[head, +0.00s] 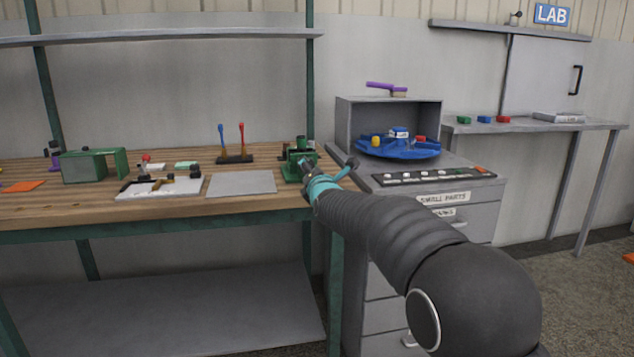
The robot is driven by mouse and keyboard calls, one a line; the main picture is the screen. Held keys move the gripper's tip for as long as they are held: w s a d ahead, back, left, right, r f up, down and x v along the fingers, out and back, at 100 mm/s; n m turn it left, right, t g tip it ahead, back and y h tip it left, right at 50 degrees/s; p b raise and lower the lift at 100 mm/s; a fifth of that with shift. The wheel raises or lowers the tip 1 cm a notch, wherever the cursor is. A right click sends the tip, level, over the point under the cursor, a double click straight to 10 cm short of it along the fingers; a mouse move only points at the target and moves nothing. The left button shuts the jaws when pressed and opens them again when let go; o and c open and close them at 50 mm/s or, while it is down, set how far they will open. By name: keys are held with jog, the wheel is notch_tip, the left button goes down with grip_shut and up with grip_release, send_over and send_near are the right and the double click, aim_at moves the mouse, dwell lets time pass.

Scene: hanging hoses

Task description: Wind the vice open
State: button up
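The green vice (298,158) stands at the right end of the wooden workbench, near its front corner. My arm reaches in from the lower right, and my gripper (307,167) is at the vice's near side, small and dark against it. Whether it touches the vice is unclear. My wrist with its teal ring hides part of the vice's front. The jaw gap and my fingertips are too small to make out.
A grey drawer cabinet (470,205) with a blue turntable (400,152) stands close right.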

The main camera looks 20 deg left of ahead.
jog(key=v, duration=0.7)
jog(key=shift+s, duration=0.1)
jog(key=s+d+f+m+g+h, duration=0.1)
jog(key=s+f+m+g+h, duration=0.2)
jog(key=f+m, duration=0.75)
jog(key=s+d+f+m+g+h, duration=0.1)
jog(key=s+d+f+m+g, duration=0.3)
jog(key=s+d+f, duration=0.25)
jog(key=s+d+m+g+h, duration=0.1)
jog(key=s+d+m+h, duration=0.1)
jog(key=s+d+m, duration=0.6)
jog(key=s+d+r+m+g+h, duration=0.1)
jog(key=s+d+m+h, duration=0.2)
jog(key=s+d+m, duration=0.6)
jog(key=shift+s+d+g+h, duration=0.3)
jog(key=shift+s+d, duration=6.55)
jog(key=shift+d, duration=2.15)
